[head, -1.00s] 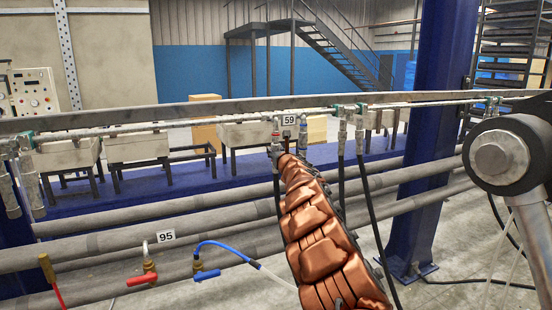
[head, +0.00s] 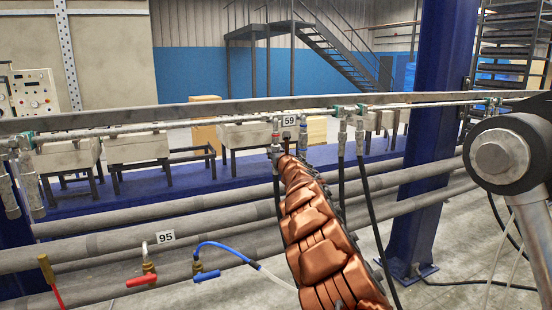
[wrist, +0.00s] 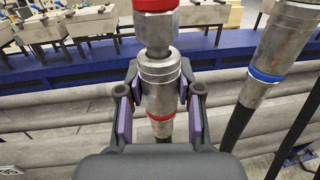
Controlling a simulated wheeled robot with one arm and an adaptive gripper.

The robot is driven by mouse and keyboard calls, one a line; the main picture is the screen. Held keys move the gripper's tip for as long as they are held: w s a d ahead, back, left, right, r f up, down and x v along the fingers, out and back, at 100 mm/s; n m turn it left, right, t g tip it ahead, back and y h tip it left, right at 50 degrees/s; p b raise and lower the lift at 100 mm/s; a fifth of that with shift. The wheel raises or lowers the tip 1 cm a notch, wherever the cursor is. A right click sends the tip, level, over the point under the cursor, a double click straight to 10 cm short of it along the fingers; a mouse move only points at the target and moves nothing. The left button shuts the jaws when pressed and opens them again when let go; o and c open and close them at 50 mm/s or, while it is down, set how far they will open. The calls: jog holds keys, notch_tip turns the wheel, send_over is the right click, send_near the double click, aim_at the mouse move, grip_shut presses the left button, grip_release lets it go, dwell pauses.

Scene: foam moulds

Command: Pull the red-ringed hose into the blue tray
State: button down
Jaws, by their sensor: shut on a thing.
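The red-ringed hose (wrist: 160,104) hangs upright in the middle of the wrist view, with a metal coupling and a red ring low on it. Its top meets a metal fitting with a red collar (wrist: 155,5). My gripper (wrist: 162,92) is shut on the coupling, one pad on each side, just above the red ring. In the head view the fitting above it (head: 276,132) shows by the 59 sign, and my copper-coloured arm covers most of the hose below. A long blue surface (head: 232,192), perhaps the blue tray, runs behind the pipes.
A blue-ringed hose (wrist: 265,76) hangs close on the right. More hoses (head: 359,140) hang from the rail further right. Grey horizontal pipes (head: 110,219) cross behind. A blue column (head: 424,150) stands right of my arm. Red and blue valves (head: 206,275) sit at lower left.

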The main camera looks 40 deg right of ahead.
jog(key=shift+f+b, duration=1.3)
jog(key=shift+b, duration=0.25)
dwell(0.4)
jog(key=shift+s+a+b, duration=0.15)
jog(key=shift+s+b, duration=0.05)
jog(key=shift+b, duration=0.15)
jog(key=b+v, duration=0.7)
jog(key=v, duration=0.5)
jog(key=shift+s+a, duration=0.15)
jog(key=shift+s, duration=0.05)
dwell(0.4)
dwell(0.4)
